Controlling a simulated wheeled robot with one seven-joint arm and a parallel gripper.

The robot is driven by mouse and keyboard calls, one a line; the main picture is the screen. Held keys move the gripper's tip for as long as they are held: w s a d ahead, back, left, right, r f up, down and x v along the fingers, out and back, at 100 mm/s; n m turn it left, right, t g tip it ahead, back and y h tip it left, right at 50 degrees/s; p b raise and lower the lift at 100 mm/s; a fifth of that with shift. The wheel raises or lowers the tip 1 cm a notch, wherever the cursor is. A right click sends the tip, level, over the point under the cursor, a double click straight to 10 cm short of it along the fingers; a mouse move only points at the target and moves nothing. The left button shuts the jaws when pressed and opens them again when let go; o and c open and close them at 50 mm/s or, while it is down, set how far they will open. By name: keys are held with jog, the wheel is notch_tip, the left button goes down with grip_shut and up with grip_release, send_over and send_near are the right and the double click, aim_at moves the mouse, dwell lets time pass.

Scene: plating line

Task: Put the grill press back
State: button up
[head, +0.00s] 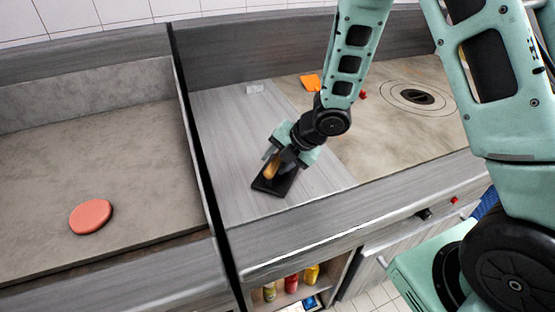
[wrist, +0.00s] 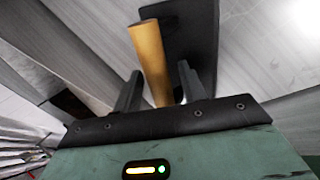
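The grill press (head: 268,186) is a flat black plate with a light wooden handle (head: 272,166). It lies on the grey striped worktop in the middle of the head view. My gripper (head: 274,158) reaches down over it from above. In the wrist view, the wooden handle (wrist: 150,60) stands between the two dark fingers of my gripper (wrist: 160,88), with the black plate (wrist: 188,40) behind it. The fingers are apart, with a visible gap on the right of the handle. The left finger is close to the handle; I cannot tell if it touches.
A pink round patty (head: 91,216) lies on the left grey cooking surface (head: 60,170), beyond a dark divider. A round ringed fixture (head: 415,97) is at the right. Several bottles (head: 291,283) stand on the shelf below.

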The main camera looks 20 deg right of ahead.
jog(key=shift+r, duration=0.15)
jog(key=shift+d+r, duration=0.1)
jog(key=shift+r, duration=0.15)
jog(key=s+d+r+m+h+p, duration=0.25)
jog(key=s+r+m, duration=0.2)
jog(key=r, duration=0.75)
jog(key=s+a+r+m+g, duration=0.1)
jog(key=s+a+m, duration=0.2)
jog(key=s+m, duration=0.2)
jog(key=s+a+r+m+g+h, duration=0.1)
jog(key=s+a+r+m+g, duration=0.1)
jog(key=s, duration=0.7)
jog(key=s+a+r+m+g, duration=0.1)
jog(key=s+a+m, duration=0.3)
jog(key=s+m, duration=0.3)
jog(key=shift+s+r+m+g+h, duration=0.3)
jog(key=shift+s+m+g+h, duration=0.1)
jog(key=shift+s, duration=0.15)
